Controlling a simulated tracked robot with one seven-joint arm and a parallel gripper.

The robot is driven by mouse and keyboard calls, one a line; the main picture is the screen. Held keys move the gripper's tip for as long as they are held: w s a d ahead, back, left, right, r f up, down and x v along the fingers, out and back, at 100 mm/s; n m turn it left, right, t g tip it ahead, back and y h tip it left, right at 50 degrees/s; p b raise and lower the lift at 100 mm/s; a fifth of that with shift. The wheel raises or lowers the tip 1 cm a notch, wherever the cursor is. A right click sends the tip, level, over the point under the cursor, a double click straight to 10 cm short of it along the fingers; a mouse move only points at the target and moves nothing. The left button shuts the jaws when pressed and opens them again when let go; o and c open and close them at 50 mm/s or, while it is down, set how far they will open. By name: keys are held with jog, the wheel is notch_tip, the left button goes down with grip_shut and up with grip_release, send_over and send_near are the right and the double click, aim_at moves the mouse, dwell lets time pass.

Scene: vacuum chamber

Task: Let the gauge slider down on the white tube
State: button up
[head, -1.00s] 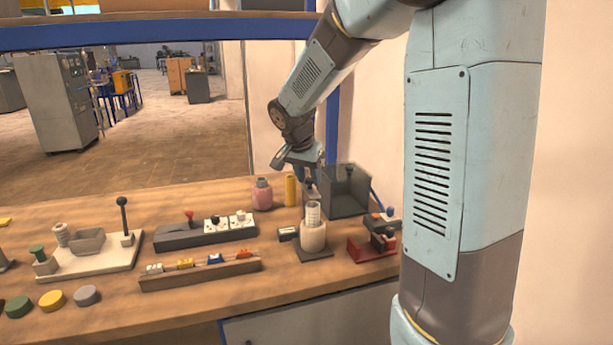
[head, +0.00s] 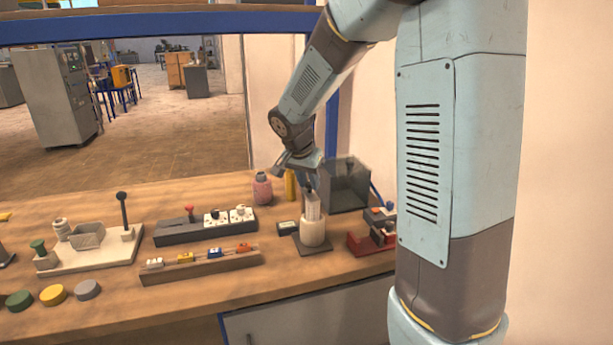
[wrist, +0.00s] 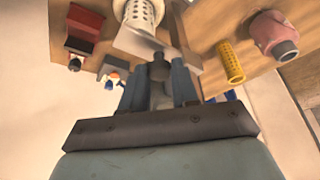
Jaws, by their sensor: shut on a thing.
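The white tube (head: 313,206), with a slotted or perforated wall, stands upright in a cream collar (head: 313,233) on a dark base plate. It also shows at the top of the wrist view (wrist: 142,12). My gripper (wrist: 158,88) is shut on a dark grey knob (wrist: 159,68), which I take for the gauge slider's grip. In the head view my gripper (head: 307,176) is just above the tube's top. A pale flat piece (wrist: 138,42) lies between knob and tube in the wrist view. How the slider meets the tube is hidden.
A dark open box (head: 346,190) stands behind right. A yellow cylinder (head: 290,185) and a pink bottle (head: 262,189) are behind left. A red fixture (head: 372,238) is close on the right.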

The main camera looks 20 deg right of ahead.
jog(key=o, duration=0.5)
jog(key=shift+o, duration=0.2)
jog(key=v, duration=1.3)
jog(key=shift+r, duration=0.35)
jog(key=shift+s, duration=0.15)
jog(key=s+d+n+t+y, duration=0.2)
jog(key=s+n, duration=0.7)
jog(key=s, duration=1.6)
jog(key=shift+d+f+y, duration=0.35)
jog(key=shift+d+y, duration=0.25)
jog(key=shift+d, duration=0.2)
